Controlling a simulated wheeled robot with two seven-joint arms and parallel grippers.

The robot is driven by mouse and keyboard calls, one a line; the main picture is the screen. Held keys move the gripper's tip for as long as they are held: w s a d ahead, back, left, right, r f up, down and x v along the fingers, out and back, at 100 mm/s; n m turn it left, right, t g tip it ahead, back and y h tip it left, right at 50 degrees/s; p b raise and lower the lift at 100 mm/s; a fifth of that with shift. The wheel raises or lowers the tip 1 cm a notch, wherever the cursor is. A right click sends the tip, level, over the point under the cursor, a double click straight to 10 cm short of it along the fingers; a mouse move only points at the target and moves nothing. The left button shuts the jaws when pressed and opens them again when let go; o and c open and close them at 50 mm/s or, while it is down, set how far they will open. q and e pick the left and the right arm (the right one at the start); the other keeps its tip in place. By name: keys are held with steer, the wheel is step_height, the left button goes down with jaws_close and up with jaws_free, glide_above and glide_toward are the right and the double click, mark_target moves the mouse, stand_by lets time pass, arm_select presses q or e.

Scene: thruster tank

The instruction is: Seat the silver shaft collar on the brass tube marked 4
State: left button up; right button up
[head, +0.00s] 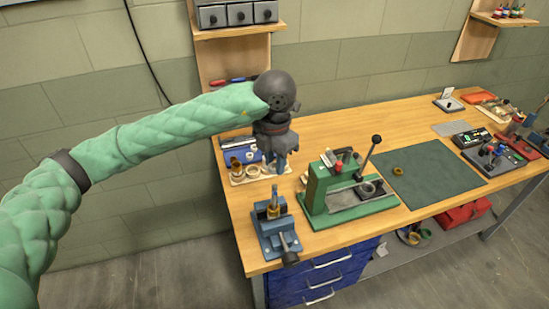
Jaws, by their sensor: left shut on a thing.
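My left gripper (281,168) hangs pointing down over the left part of the workbench, beside the small wooden tray. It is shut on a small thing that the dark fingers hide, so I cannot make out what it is. A blue vise (277,240) stands in front of it, near the bench's front left edge. A slim upright piece (274,196) rises from the vise, with a brass tone at its foot. I cannot read a number 4 anywhere, and I cannot pick out the silver shaft collar. My right gripper is not in view.
The wooden tray (238,180) holds several ring-like parts. A green lever press (318,190) stands right of the vise. A dark green mat (430,180) carries one brass-coloured ring (398,170) and is otherwise clear. Scales and tools fill the bench's right end.

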mark_target(275, 185)
arm_select(q)
steer(key=shift+f, duration=2.5)
steer(key=shift+f+b, duration=0.3)
steer(key=shift+b, duration=0.4)
steer(key=shift+f, duration=0.1)
steer(key=shift+f+b, duration=0.25)
steer(key=shift+b, duration=0.15)
steer(key=shift+f+b, duration=0.4)
steer(key=shift+b, duration=0.15)
steer(key=shift+f, duration=0.1)
steer(key=shift+f+b, duration=0.2)
steer(key=shift+b, duration=0.2)
steer(key=shift+f, duration=0.15)
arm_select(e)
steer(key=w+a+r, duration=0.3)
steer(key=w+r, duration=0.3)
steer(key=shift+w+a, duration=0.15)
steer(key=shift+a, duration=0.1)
